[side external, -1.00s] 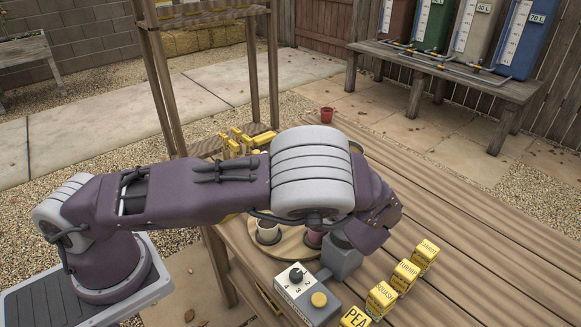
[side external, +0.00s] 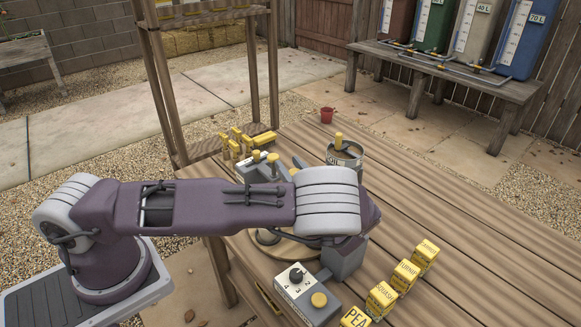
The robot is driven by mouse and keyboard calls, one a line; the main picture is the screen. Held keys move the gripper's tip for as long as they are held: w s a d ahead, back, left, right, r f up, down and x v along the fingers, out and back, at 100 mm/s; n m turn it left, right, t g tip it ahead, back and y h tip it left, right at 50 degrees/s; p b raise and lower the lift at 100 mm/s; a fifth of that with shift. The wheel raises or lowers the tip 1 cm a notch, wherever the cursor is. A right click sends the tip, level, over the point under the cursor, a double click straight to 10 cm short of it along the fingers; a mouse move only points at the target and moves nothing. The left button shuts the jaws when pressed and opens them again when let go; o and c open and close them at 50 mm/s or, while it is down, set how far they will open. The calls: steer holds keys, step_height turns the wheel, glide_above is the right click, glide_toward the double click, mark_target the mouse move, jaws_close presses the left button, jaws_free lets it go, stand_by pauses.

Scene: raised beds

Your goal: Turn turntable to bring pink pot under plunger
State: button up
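The round wooden turntable (side external: 288,250) lies on the bench, and only its front part shows below my arm. A dark round spot (side external: 266,238) is on it, partly covered by my arm. The pink pot is hidden behind my arm. I cannot make out the plunger; a grey block (side external: 345,262) stands at the turntable's right edge, its top covered by my wrist. My gripper is hidden behind my own wrist and forearm, so its fingers do not show.
A control box (side external: 303,292) with a dial and yellow button stands in front. Yellow lettered blocks (side external: 381,299) line the right. Behind are a metal can (side external: 345,156), a grey yellow-knobbed fixture (side external: 262,167), yellow markers (side external: 236,141) and a red cup (side external: 327,115).

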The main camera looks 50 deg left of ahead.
jaws_close()
steer(key=shift+t, duration=0.3)
steer(key=m+t, duration=0.1)
steer(key=m+t+h, duration=0.1)
steer(key=t, duration=0.1)
steer(key=m+t+h, duration=0.1)
steer(key=shift+w+d+m+t, duration=0.2)
steer(key=shift+w+m+t, duration=0.1)
steer(key=shift+m+t, duration=0.1)
steer(key=m+t+h, duration=0.2)
steer(key=m+h, duration=0.2)
steer(key=h, duration=0.2)
steer(key=d+m+t+h, duration=0.1)
steer(key=m+t+h, duration=0.2)
steer(key=h, duration=0.3)
steer(key=w+d+m+t+h, duration=0.1)
steer(key=m+t+h, duration=0.1)
steer(key=m+h, duration=0.4)
steer(key=shift+w+d+t+h, duration=0.1)
steer(key=shift+d+t+h, duration=0.2)
steer(key=shift+t, duration=0.1)
steer(key=shift+r, duration=0.1)
